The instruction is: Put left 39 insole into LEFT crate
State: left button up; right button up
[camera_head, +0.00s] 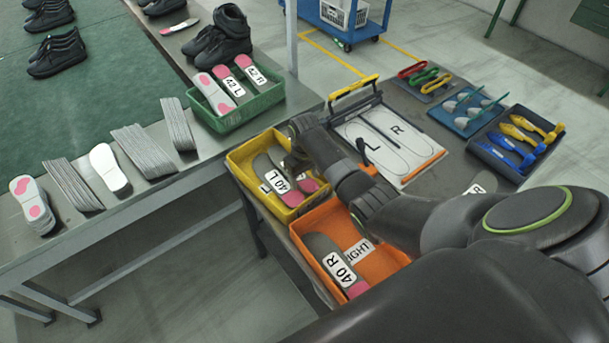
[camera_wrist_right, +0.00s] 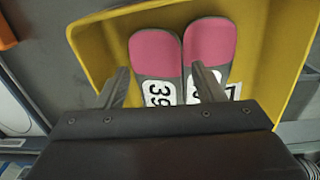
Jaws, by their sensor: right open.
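The 39 insole (camera_wrist_right: 157,75), grey with a pink end and a white label, lies in the yellow crate (camera_wrist_right: 94,44) beside a second insole (camera_wrist_right: 210,48) whose label is partly hidden. In the head view the yellow crate (camera_head: 238,170) holds the 40 L insole (camera_head: 277,182) and another insole partly hidden by my arm. My right gripper (camera_wrist_right: 160,70) is open over the crate. One finger is left of the 39 insole and the other is in front of the second insole. I see nothing gripped. My left gripper is out of view.
An orange crate (camera_head: 305,226) marked RIGHT, with a 40 R insole (camera_head: 338,262), adjoins the yellow one. A green crate (camera_head: 262,103) holds size 42 insoles. A board marked L and R (camera_head: 385,140) and tool trays (camera_head: 515,140) stand right. Insole stacks (camera_head: 110,168) line the left bench.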

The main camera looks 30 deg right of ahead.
jog(key=shift+r, duration=0.55)
notch_tip(320, 180, up, 12)
jog(key=shift+s, duration=0.1)
dwell(0.4)
